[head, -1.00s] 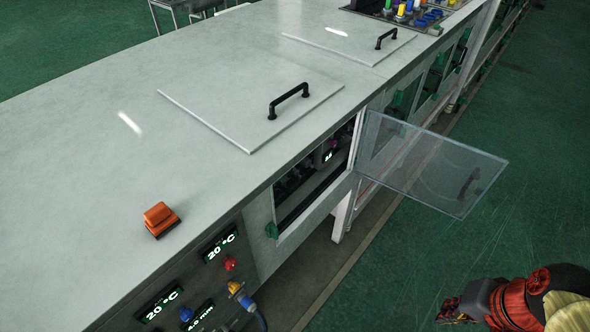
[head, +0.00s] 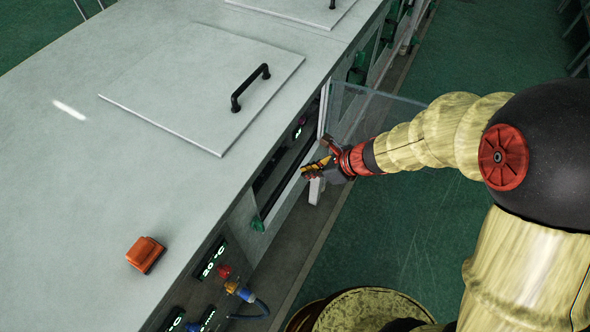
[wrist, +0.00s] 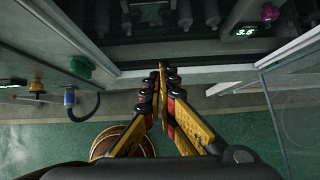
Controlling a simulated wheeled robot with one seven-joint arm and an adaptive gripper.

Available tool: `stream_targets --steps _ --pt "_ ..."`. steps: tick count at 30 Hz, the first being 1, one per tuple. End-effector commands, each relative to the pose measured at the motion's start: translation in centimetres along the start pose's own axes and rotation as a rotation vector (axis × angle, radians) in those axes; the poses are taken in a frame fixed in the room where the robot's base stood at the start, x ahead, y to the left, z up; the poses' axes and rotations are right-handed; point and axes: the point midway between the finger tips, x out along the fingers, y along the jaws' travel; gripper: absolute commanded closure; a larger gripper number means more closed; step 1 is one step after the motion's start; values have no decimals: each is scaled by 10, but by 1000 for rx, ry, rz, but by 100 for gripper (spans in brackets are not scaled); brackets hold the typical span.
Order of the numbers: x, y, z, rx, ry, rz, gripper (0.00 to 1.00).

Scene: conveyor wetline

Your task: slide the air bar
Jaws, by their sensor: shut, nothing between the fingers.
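My gripper (head: 310,173) is in front of the open side window (head: 285,172) of the grey machine. In the wrist view its fingers (wrist: 162,68) are together and empty, pointing at the opening. Inside the dark opening are rollers (wrist: 212,12) and several small fittings (wrist: 150,12). A lit display reading 3.5 (wrist: 246,31) and a magenta knob (wrist: 269,12) are at the right. I cannot tell for certain which part inside is the air bar. The fingertips appear at the opening's lower edge; contact is not clear.
The clear door (head: 365,108) stands open beside my arm; its pane also shows at right in the wrist view (wrist: 292,100). An orange button (head: 145,254), a lid with a black handle (head: 250,86) and a cable (wrist: 88,112) are nearby. The green floor is free.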

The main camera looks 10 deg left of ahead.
Motion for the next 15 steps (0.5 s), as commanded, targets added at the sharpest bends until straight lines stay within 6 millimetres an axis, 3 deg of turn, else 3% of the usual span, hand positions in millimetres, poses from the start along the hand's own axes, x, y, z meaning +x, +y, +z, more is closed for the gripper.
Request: stream_targets --steps 15 --pt "96 1 4 -7 1 3 100"
